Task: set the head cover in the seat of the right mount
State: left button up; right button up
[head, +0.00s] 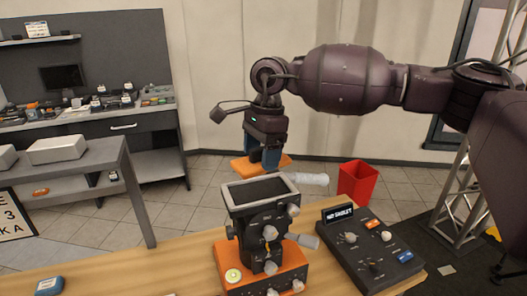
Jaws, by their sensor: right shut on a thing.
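My right gripper (265,158) hangs down from the arm that comes in from the right. Its blue fingers are shut on a flat orange piece, which I take to be the head cover (241,167). The cover is in the air, appearing just beyond the black device (262,225). That device stands on the wooden table with a pale-rimmed, dark rectangular recess on top, knobs on its side and an orange base. I cannot tell whether it is the right mount; no second mount shows. My left gripper is out of view.
A dark control box (368,250) with knobs and a small sign stands to the right of the device on the table (150,268). A small blue-grey object (49,285) lies at the front left. A red bin (357,182) stands on the floor behind.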

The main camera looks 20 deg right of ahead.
aim_at(257, 193)
jog(key=shift+s+a+r+m, duration=0.1)
jog(key=shift+a+m, duration=0.2)
jog(key=shift+m, duration=0.8)
jog(key=shift+f, duration=0.2)
jog(key=shift+f+b, duration=1.05)
jog(key=shift+f, duration=0.9)
jog(key=shift+f+b, duration=0.45)
jog(key=shift+f, duration=0.3)
jog(key=shift+f+b, duration=0.4)
jog(key=shift+f, duration=0.25)
jog(key=o, duration=1)
jog(key=shift+f, duration=0.1)
jog(key=shift+s, duration=0.1)
